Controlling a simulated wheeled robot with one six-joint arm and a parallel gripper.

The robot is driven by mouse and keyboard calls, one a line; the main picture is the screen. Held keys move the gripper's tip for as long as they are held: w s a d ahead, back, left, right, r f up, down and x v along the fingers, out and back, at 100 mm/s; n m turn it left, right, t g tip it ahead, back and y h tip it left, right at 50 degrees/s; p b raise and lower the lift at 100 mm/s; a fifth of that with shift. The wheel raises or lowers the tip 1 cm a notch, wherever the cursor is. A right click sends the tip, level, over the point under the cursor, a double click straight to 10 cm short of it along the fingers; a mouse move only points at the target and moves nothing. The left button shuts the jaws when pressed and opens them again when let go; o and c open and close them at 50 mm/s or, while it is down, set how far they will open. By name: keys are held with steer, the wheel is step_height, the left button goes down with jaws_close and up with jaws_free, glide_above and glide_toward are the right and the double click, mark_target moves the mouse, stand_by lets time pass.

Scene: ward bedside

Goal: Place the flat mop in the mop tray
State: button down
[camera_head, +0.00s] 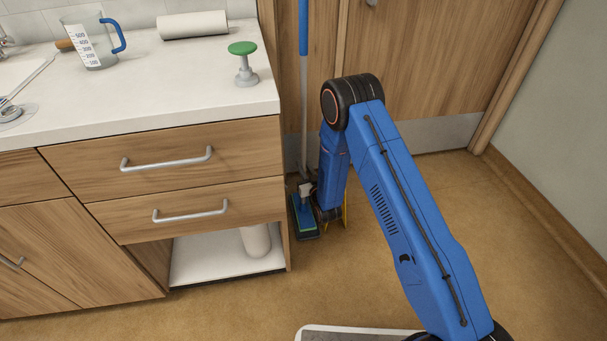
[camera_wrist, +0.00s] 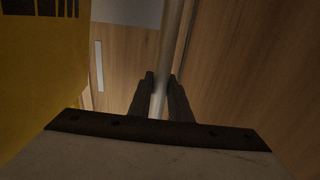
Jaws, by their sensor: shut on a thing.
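The flat mop has a blue grip at the top, a grey pole (camera_head: 304,110) and a flat blue-green head (camera_head: 303,213). It stands upright beside the cabinet's right end, with its head low at the floor. My gripper (camera_wrist: 160,95) is shut on the pole, which runs up between the two dark fingers in the wrist view (camera_wrist: 172,40). In the head view my arm partly hides the gripper, low beside the mop head. A dark edge shows around the mop head; I cannot tell whether it is the mop tray.
The wooden cabinet (camera_head: 200,235) with drawers and an open lower shelf stands close left of the mop. A wooden door (camera_head: 430,70) is behind. A yellow thing with black marks (camera_wrist: 40,70) is close to my gripper. Brown floor (camera_head: 520,250) is clear to the right.

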steer(key=shift+f, duration=1.85)
steer(key=c, duration=1.6)
jaws_free()
steer(key=shift+f, duration=0.15)
steer(key=shift+c, duration=0.2)
steer(key=v, duration=1.2)
steer(key=shift+s+d, duration=0.1)
